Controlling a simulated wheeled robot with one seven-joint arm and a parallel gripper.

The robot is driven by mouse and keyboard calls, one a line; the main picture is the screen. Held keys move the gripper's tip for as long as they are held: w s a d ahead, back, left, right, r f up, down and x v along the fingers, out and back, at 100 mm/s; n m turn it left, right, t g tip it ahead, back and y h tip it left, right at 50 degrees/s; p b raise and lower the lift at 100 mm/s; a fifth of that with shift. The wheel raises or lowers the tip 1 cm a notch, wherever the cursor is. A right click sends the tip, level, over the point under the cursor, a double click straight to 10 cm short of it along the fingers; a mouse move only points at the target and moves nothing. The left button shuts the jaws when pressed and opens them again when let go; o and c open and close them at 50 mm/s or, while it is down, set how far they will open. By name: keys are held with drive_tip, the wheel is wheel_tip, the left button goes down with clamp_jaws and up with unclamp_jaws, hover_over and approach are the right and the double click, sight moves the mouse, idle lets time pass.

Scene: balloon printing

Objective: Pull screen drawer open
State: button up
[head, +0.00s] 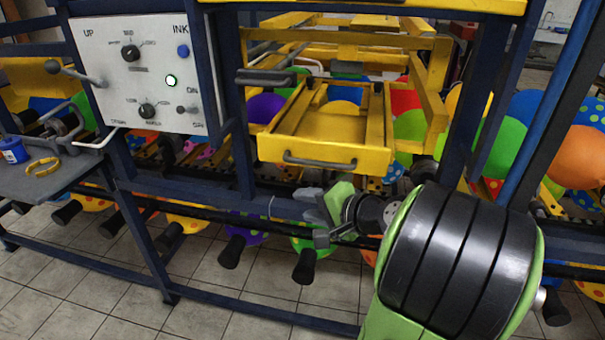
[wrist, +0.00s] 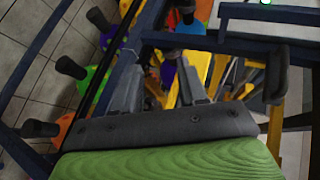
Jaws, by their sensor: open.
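The yellow screen drawer (head: 330,135) juts out of the yellow frame toward the front in the head view. A dark bar handle (head: 320,161) runs across its front face. My gripper (head: 316,213) is below the handle, in front of the dark blue rail, and looks apart from the handle. It is open, and I see nothing held in it. In the wrist view, the two grey fingers of my gripper (wrist: 158,85) are spread apart. Yellow parts show beyond them, but I cannot tell which belong to the drawer.
A white control panel (head: 146,77) with knobs and a lit button is at the left. Dark blue posts and rails (head: 230,205) surround the drawer. Colourful balloons (head: 500,140) hang behind. A grey side table (head: 50,180) holds a blue jar and a yellow ring.

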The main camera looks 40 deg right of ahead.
sight(318, 166)
drive_tip(key=s+d+r+m+t+h, duration=0.1)
drive_tip(key=s+d+m+t+h, duration=0.2)
drive_tip(key=s+d+m, duration=0.5)
drive_tip(key=w+d, duration=0.1)
drive_tip(key=w, duration=0.5)
drive_tip(key=w+d+f+n, duration=0.1)
drive_tip(key=w, duration=0.5)
drive_tip(key=w+d+n+b, duration=0.1)
drive_tip(key=w, duration=0.5)
drive_tip(key=shift+w+d+f, duration=0.15)
drive_tip(key=shift+d+f, duration=0.05)
drive_tip(key=shift+f, duration=0.1)
drive_tip(key=shift+c, duration=0.3)
clamp_jaws()
